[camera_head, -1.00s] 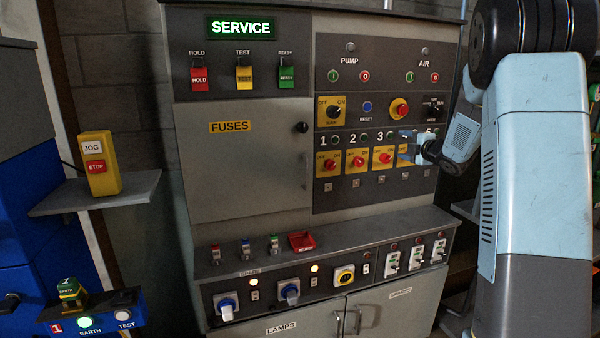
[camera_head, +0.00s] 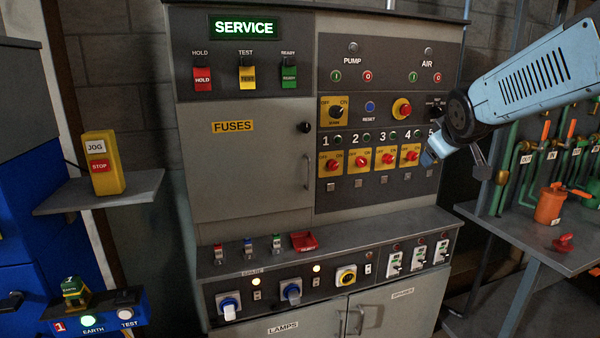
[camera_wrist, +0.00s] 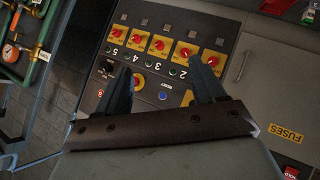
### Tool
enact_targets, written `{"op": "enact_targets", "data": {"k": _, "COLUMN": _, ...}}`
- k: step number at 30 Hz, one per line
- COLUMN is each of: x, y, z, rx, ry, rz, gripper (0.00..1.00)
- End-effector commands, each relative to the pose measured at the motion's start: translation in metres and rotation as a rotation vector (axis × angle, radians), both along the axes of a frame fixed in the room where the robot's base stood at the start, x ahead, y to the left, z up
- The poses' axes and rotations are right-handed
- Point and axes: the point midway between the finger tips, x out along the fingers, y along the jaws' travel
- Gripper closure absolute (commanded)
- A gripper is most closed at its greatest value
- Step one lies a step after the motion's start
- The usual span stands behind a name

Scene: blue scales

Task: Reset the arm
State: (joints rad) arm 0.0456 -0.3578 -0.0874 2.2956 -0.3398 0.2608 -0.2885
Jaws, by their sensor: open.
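My gripper (camera_head: 428,158) is in front of the right end of the numbered row of rotary switches, partly hidden by my blue arm in the head view. In the wrist view its two dark fingers (camera_wrist: 163,88) stand apart with nothing between them. Behind them is the upside-down switch panel, with red knobs on yellow plates (camera_wrist: 186,52). In the head view the switches 1 to 4 (camera_head: 361,160) are in plain sight; the switch at 5 is hidden behind my gripper.
The grey control cabinet (camera_head: 245,170) fills the middle, with a SERVICE display (camera_head: 243,27) on top. A shelf with a yellow JOG/STOP box (camera_head: 103,163) stands left. At right, a bench (camera_head: 520,232) holds an orange can (camera_head: 549,205) and a red item (camera_head: 563,243), beside green pipes.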

Motion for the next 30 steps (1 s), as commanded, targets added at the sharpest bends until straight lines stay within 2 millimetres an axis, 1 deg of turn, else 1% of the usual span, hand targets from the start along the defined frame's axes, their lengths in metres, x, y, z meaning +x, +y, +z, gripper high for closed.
{"op": "enact_targets", "data": {"k": 1, "x": -0.021, "y": 0.007, "z": -0.002, "rx": 0.044, "ry": 0.025, "rz": -0.027, "gripper": 0.31}}
{"op": "enact_targets", "data": {"k": 8, "x": -0.111, "y": 0.039, "z": -0.028, "rx": 0.250, "ry": 0.176, "rz": -0.149, "gripper": 0.31}}
{"op": "enact_targets", "data": {"k": 9, "x": -0.126, "y": 0.045, "z": -0.033, "rx": 0.281, "ry": 0.205, "rz": -0.168, "gripper": 0.31}}
{"op": "enact_targets", "data": {"k": 12, "x": -0.163, "y": 0.059, "z": -0.045, "rx": 0.357, "ry": 0.273, "rz": -0.212, "gripper": 0.31}}
{"op": "enact_targets", "data": {"k": 15, "x": -0.192, "y": 0.071, "z": -0.056, "rx": 0.411, "ry": 0.331, "rz": -0.245, "gripper": 0.31}}
{"op": "enact_targets", "data": {"k": 18, "x": -0.211, "y": 0.079, "z": -0.063, "rx": 0.447, "ry": 0.370, "rz": -0.266, "gripper": 0.31}}
{"op": "enact_targets", "data": {"k": 21, "x": -0.221, "y": 0.083, "z": -0.067, "rx": 0.465, "ry": 0.393, "rz": -0.277, "gripper": 0.31}}
{"op": "enact_targets", "data": {"k": 24, "x": -0.224, "y": 0.084, "z": -0.068, "rx": 0.471, "ry": 0.400, "rz": -0.281, "gripper": 0.31}}
{"op": "enact_targets", "data": {"k": 30, "x": -0.223, "y": 0.084, "z": -0.068, "rx": 0.471, "ry": 0.399, "rz": -0.281, "gripper": 0.31}}
